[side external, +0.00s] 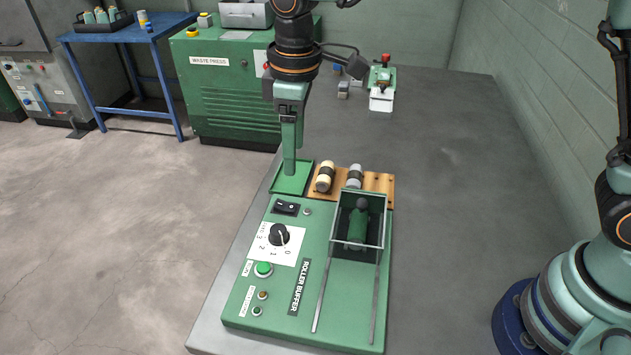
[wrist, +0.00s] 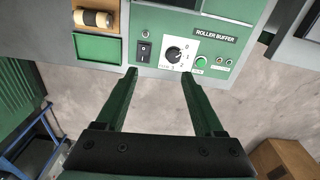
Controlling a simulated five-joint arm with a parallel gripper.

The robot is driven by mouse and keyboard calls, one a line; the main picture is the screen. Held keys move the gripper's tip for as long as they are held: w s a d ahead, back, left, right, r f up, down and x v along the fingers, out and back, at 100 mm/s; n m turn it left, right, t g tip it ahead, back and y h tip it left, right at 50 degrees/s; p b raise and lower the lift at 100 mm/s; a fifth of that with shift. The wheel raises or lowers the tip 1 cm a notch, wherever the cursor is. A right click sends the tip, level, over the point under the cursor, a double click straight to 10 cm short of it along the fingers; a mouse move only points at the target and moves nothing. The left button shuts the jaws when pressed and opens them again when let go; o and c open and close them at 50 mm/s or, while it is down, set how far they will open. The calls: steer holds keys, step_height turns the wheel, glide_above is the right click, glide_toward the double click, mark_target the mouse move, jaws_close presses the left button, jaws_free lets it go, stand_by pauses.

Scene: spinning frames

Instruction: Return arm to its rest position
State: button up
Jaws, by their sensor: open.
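My gripper (side external: 289,172) hangs pointing down near the back-left corner of the green roller buffer panel (side external: 235,308). In the side view its tips overlap a small green tray (side external: 288,190); whether they touch it cannot be told. In the wrist view my gripper (wrist: 158,73) has two green fingers spread wide with nothing between them. The tray (wrist: 98,48) lies left of the fingertips there. The panel's black dial (side external: 279,235) and black rocker switch (side external: 286,208) stand in front of the gripper in the side view.
A wooden rack (side external: 378,181) holds a cream roller (side external: 325,177) and a grey one (side external: 354,176). A clear guard (side external: 373,201) stands over a dark green roller (side external: 358,225). A small green-and-white device (side external: 381,92) sits farther back. The grey bench top (side external: 455,200) is bare at right.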

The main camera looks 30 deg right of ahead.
steer(key=s+d+r+m+t, duration=0.1)
steer(key=s+d+r+m, duration=0.15)
steer(key=d, duration=0.45)
steer(key=s+d+r+m+t, duration=0.2)
steer(key=d+r+m, duration=0.15)
steer(key=d, duration=0.25)
steer(key=s+d+m+t, duration=0.2)
steer(key=s+d+m, duration=0.1)
steer(key=s+d, duration=0.4)
steer(key=shift+s+d+f+m, duration=0.15)
steer(key=shift+s+d+m, duration=0.25)
steer(key=shift+d, duration=0.6)
